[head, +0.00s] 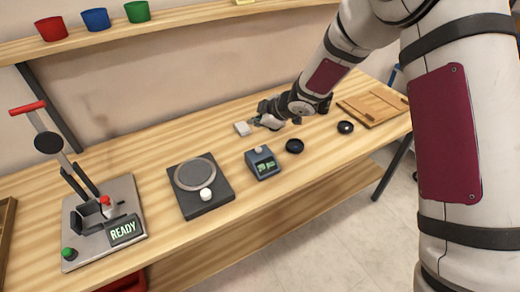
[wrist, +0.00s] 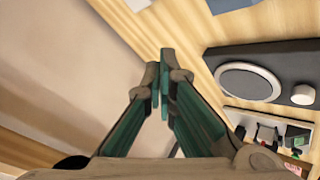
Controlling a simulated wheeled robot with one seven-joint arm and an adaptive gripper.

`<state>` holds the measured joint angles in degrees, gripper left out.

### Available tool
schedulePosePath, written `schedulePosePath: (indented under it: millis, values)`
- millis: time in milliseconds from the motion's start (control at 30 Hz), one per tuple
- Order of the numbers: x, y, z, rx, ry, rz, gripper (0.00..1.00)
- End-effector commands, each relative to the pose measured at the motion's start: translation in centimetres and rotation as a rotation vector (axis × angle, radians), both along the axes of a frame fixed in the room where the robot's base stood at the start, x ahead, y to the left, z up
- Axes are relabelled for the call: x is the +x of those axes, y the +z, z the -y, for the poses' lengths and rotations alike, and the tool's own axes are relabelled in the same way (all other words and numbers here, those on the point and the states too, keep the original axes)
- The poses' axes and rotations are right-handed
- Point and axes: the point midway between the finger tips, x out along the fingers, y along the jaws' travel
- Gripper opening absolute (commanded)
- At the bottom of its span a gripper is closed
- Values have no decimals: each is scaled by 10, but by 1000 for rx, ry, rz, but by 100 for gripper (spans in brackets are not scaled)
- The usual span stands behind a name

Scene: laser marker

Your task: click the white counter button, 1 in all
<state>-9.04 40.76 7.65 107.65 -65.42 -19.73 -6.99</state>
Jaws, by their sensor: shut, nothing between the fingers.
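The counter (head: 263,166) is a small dark blue-grey box with a lit green display, standing near the front of the bench in the head view. Its pale, whitish button (head: 258,150) sits on top. My gripper (head: 262,121) is above the bench, behind the counter and apart from it. In the wrist view its fingers (wrist: 164,85) are shut with nothing between them. A blue-grey shape (wrist: 230,5) at the top edge may be part of the counter; its button does not show there.
A white block (head: 242,128) lies beside my gripper. A dark plate with a round disc (head: 195,173) and white knob (head: 206,194) stands left of the counter. Black round pieces (head: 295,146) are to its right. The lever machine (head: 100,225) reads READY.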

Motion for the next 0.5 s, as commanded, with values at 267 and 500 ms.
schedulePosePath:
  millis: [267,500]
  values:
    - [0,-11,-1,0,0,-2,0]
    - [1,-42,0,-1,-1,-4,0]
